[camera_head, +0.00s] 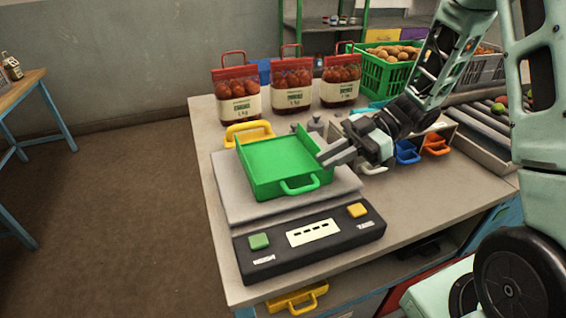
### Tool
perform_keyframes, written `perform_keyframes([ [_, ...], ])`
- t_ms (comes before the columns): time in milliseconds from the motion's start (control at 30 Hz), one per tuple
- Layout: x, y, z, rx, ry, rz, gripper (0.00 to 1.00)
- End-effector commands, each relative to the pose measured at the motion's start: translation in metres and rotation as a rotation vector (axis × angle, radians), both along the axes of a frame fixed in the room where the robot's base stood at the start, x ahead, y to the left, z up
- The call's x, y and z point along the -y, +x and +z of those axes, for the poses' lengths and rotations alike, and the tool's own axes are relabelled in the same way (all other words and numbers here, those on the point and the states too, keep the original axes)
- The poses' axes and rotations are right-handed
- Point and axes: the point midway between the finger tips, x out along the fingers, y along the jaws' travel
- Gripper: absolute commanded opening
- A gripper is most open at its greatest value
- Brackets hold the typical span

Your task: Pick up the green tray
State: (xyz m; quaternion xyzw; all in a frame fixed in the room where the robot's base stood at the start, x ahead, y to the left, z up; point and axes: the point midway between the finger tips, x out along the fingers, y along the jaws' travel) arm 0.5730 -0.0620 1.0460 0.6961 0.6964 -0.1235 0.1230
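The green tray (272,164) sits on the grey platform of a weighing scale (228,190). It is shallow, with a raised back corner and a looped green handle (300,186) on its front side. My gripper (328,157) is at the tray's right side, pointing left, with its fingertips close to the tray's right rim. I cannot tell whether the fingers touch the rim or are apart from it. The gap between the fingers is too small to make out clearly.
Three red-topped sacks (292,84) stand at the back of the table. A green crate of potatoes (385,70) is behind my arm. Blue (406,153) and orange (436,144) handled items stand at the right, beside a roller conveyor (480,128).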

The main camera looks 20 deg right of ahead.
Motion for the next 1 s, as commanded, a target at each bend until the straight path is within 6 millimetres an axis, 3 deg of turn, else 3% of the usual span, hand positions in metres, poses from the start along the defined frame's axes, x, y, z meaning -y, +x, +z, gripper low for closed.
perform_keyframes([
  [500,-0.052,0.000,-0.016,-0.001,0.000,0.001,0.15],
  [733,-0.053,0.000,-0.017,0.000,0.000,0.000,0.15],
  [800,-0.053,0.000,-0.017,0.000,0.000,0.000,0.00],
  [1000,-0.053,0.000,-0.016,0.001,0.001,-0.001,0.00],
])
